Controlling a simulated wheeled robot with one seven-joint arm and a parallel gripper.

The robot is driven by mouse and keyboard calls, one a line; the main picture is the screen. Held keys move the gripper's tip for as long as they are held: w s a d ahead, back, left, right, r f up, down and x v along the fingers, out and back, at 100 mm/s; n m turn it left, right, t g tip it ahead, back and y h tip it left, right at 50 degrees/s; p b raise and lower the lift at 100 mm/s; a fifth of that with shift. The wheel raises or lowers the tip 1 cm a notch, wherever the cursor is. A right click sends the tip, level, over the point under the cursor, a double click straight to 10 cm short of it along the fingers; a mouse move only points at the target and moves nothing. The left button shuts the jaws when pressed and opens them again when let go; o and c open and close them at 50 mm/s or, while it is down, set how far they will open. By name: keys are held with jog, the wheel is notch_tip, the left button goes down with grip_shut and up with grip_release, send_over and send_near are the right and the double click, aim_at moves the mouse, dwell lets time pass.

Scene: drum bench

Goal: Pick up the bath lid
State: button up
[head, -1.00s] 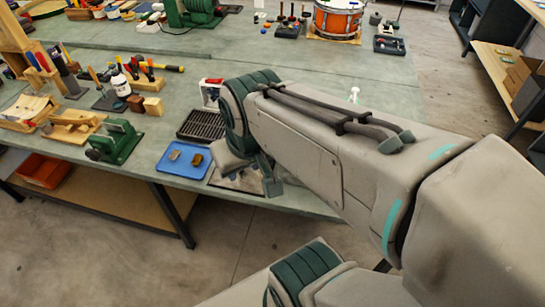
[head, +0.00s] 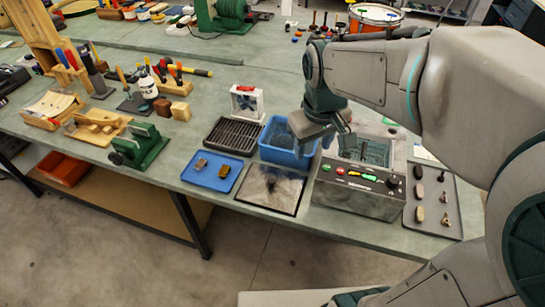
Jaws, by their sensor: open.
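The bath (head: 357,196) is a grey box with coloured buttons and a knob on its front, near the bench's front edge. Its top looks open, with a mesh or grid inside. A flat, square metal plate (head: 288,199) with a dark middle lies on the bench left of the bath; it looks like the bath lid. My gripper (head: 326,144) is open and above the bench, between the blue bin and the bath, up and right of the plate. It looks apart from the plate. My arm hides part of the bath's back; the fingertips are hard to make out.
A blue bin (head: 277,153) stands behind the plate. A blue tray (head: 213,177) with two small blocks and a black rack (head: 233,136) are to the left. A dark tray (head: 432,210) of small parts is right of the bath. A white frame (head: 246,102) stands behind.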

jog(key=w+a+f+n+g+b, duration=0.25)
jog(key=w+a+f+n, duration=0.25)
jog(key=w+a+f, duration=0.4)
send_over(272, 179)
jog(key=shift+t, duration=0.35)
notch_tip(272, 179, down, 8)
jog(key=shift+w+a, duration=0.1)
jog(key=shift+w, duration=0.05)
jog(key=shift+s+f+p, duration=0.2)
jog(key=shift+f+p, duration=0.45)
jog(key=shift+f, duration=2.1)
grip_shut()
